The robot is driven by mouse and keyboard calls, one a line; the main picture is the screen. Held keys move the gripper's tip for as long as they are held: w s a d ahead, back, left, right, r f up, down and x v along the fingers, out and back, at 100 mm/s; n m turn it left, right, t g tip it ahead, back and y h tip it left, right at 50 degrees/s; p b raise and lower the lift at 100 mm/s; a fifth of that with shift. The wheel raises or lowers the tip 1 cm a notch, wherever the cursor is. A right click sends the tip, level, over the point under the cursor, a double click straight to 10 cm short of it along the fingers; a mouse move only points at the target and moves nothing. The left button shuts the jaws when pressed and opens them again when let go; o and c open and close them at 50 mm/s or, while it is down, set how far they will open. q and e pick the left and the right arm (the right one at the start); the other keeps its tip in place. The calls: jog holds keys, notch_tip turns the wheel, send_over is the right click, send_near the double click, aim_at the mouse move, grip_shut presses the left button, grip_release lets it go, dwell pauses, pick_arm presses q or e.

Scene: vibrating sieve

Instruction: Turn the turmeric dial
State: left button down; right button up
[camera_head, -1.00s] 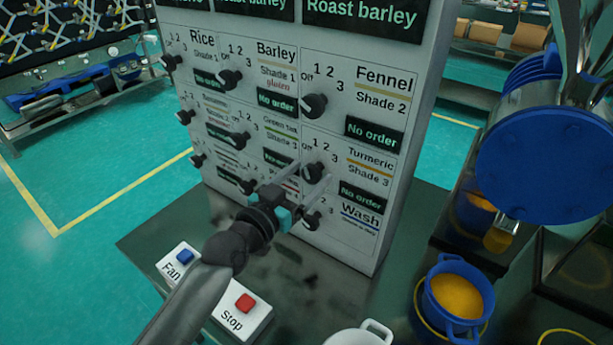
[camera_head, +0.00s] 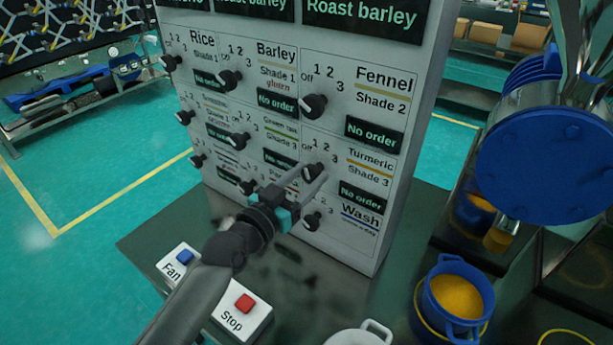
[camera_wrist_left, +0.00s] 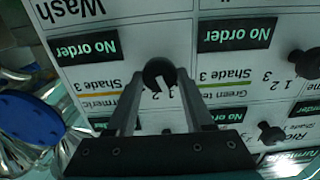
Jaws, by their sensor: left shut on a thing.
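The turmeric dial (camera_head: 312,172) is a black knob on the white panel, left of the "Turmeric Shade 3" label. In the head view my left gripper (camera_head: 313,182) reaches it from the lower left, and its fingers partly hide it. In the left wrist view the panel appears upside down, and the dial (camera_wrist_left: 158,72) sits between the two fingertips of my left gripper (camera_wrist_left: 158,80). The fingers are shut on the dial, one on each side. A pale pointer mark shows on the dial's face. My right gripper is not in view.
The wash dial (camera_head: 312,220) is just below, and the fennel dial (camera_head: 313,105) above. A fan button box (camera_head: 178,262) and a stop button box (camera_head: 243,310) stand in front of the panel. A blue pot (camera_head: 458,298) with yellow contents stands at right.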

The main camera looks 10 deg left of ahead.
pick_arm(q)
jog(key=shift+n, duration=0.3)
jog(key=n+p, duration=0.1)
jog(key=n, duration=0.1)
jog(key=shift+a+r+n+p, duration=0.1)
jog(key=shift+n+p, duration=0.2)
jog(key=shift+p, duration=0.1)
jog(key=n+p, duration=0.1)
jog(key=n, duration=0.3)
jog(key=shift+n, duration=0.3)
jog(key=shift+c, duration=1.6)
grip_release()
jog(key=v, duration=1.5)
